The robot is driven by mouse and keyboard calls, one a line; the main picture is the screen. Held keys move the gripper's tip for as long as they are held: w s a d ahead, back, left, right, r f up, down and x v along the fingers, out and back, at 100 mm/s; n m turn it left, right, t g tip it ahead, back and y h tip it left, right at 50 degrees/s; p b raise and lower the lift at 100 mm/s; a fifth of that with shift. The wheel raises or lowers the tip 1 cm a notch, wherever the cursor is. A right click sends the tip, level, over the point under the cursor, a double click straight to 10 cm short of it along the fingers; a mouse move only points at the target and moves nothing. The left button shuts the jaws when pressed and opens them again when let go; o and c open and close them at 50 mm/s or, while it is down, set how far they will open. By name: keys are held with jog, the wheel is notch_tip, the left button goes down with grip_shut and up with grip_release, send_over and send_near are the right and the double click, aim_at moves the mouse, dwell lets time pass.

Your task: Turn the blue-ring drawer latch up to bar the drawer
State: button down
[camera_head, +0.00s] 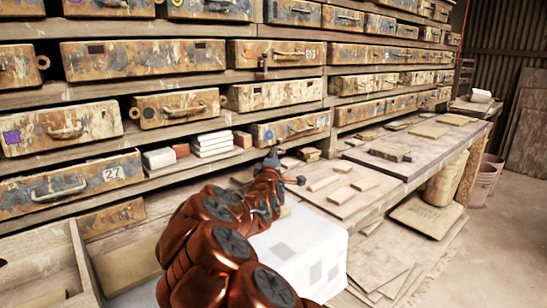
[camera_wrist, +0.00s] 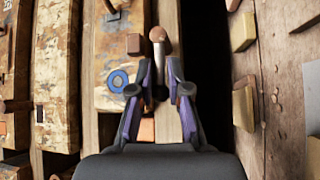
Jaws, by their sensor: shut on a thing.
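The drawer with the blue ring (camera_wrist: 119,79) has a worn, paint-stained front (camera_wrist: 108,40). In the head view this drawer (camera_head: 305,124) sits in the shelf row just above my gripper (camera_head: 276,162). The latch (camera_wrist: 158,38) shows in the wrist view as a pale bar with a rounded brown end, lying along the shelf edge beside the drawer front. My gripper (camera_wrist: 159,82) is shut on the latch, its two fingers on either side of the bar. The latch's pivot is not clear to see, and my arm hides much of this area in the head view.
A bench (camera_head: 410,165) with several flat tiles lies to the right of my arm. A white block (camera_head: 300,245) stands below it. Stacked pale tiles (camera_head: 212,144) sit in an open bay to the left. Other drawers surround the blue-ring one.

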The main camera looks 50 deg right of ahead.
jog(key=shift+r, duration=0.1)
jog(key=m+y+p, duration=0.1)
jog(key=p, duration=0.1)
jog(key=r+m+g+y+p, duration=0.1)
jog(key=p, duration=0.1)
jog(key=r+m+g+y+p, duration=0.1)
jog(key=p, duration=0.1)
jog(key=shift+d+r+m, duration=0.15)
jog(key=shift+d+m, duration=0.1)
jog(key=shift+m, duration=0.15)
jog(key=shift+y, duration=0.3)
jog(key=c, duration=1.2)
grip_release()
jog(key=shift+c, duration=0.2)
